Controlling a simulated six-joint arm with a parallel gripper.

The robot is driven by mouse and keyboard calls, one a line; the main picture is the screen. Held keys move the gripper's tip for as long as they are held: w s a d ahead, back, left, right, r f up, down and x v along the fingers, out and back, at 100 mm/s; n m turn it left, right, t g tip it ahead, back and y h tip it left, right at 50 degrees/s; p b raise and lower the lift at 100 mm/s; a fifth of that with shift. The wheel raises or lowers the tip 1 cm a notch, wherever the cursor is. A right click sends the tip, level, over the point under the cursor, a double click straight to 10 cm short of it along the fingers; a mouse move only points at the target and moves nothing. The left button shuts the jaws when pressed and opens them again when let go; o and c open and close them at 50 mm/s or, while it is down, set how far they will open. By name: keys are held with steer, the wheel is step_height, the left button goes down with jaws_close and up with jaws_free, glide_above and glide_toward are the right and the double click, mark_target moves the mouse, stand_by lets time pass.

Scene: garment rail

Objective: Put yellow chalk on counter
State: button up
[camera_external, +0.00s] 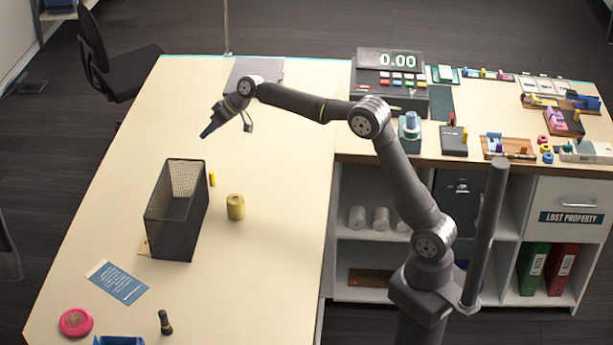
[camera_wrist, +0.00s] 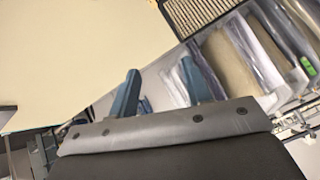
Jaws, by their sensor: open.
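A small yellow stick, which looks like the yellow chalk (camera_external: 212,179), stands on the pale counter (camera_external: 280,260) just right of the black mesh basket (camera_external: 182,222). My gripper (camera_external: 207,131) is above the counter, beyond the basket and the yellow stick, pointing down to the left. The gripper also shows in the wrist view (camera_wrist: 160,72), its two blue fingers apart with nothing held between them. The yellow stick cannot be made out in the wrist view.
A thicker yellow cylinder (camera_external: 236,207) stands right of the yellow stick. A blue card (camera_external: 118,283), a pink disc (camera_external: 76,321) and a dark bottle-like item (camera_external: 165,322) lie nearer the front. A register (camera_external: 392,75) and small goods occupy the right counter. The counter's middle right is clear.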

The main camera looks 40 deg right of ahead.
steer(key=s+a+r+m+t+y, duration=0.4)
steer(key=a+m, duration=0.3)
steer(key=m, duration=0.9)
steer(key=s+d+f+m+t+h, duration=0.25)
steer(key=s+d+m+h, duration=0.2)
steer(key=m, duration=0.75)
steer(key=s+d+f+m+t+h, duration=0.2)
steer(key=s+d+f+m+h, duration=0.3)
steer(key=m, duration=0.7)
glide_toward(214, 175)
steer(key=shift+g+y, duration=0.25)
steer(key=shift+y, duration=0.2)
steer(key=x, duration=0.6)
steer(key=shift+w+r, duration=0.1)
steer(key=shift+r, duration=0.25)
steer(key=shift+d+x, duration=0.2)
steer(key=shift+x, duration=1.1)
steer(key=shift+d+x, duration=0.15)
steer(key=shift+x, duration=1.2)
steer(key=shift+f, duration=0.1)
